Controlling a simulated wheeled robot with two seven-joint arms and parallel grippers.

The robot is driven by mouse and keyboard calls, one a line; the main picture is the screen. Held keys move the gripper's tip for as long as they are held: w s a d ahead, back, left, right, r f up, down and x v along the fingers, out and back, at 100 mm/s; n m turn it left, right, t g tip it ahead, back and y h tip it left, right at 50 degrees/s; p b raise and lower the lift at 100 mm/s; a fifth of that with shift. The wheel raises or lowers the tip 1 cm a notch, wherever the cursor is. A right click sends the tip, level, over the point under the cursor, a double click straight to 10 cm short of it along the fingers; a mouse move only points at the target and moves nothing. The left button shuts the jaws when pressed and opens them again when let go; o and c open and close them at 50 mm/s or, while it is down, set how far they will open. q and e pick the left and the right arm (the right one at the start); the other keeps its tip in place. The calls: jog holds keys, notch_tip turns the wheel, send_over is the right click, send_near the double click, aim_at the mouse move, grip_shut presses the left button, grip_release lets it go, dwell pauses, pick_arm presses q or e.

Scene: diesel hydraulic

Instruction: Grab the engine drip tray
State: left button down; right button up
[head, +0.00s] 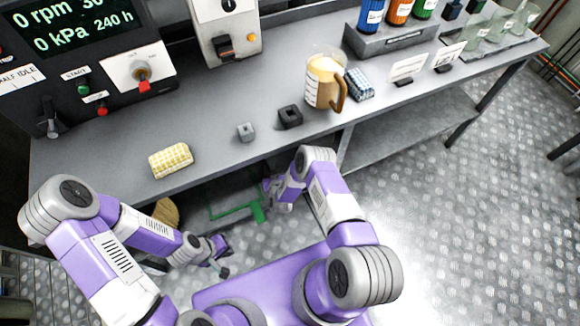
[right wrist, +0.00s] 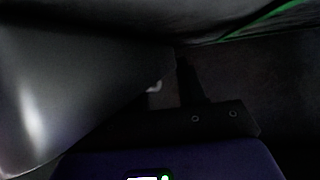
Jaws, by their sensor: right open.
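A dark, shallow shape with a green edge (head: 240,212), which looks like the engine drip tray, lies low in the shadow under the bench's front edge. Much of it is hidden by the bench and my right arm. My right gripper (head: 269,193) is open and close beside the green edge. Whether it touches it I cannot tell. The right wrist view is very dark, with a green strip (right wrist: 262,22) at the upper right and a grey smooth surface at the left. My left gripper (head: 223,262) hangs low, left of and nearer than the green edge. Its jaws are too small to read.
The grey bench (head: 205,118) runs above my right gripper. On it are a yellow checked sponge (head: 171,160), small blocks (head: 289,117), and a jug (head: 325,80). A tan object (head: 166,211) sits low under the bench at left. The metal floor (head: 450,230) at right is clear.

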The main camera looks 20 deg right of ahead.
grip_shut()
jog(key=shift+r, duration=0.2)
dwell(0.4)
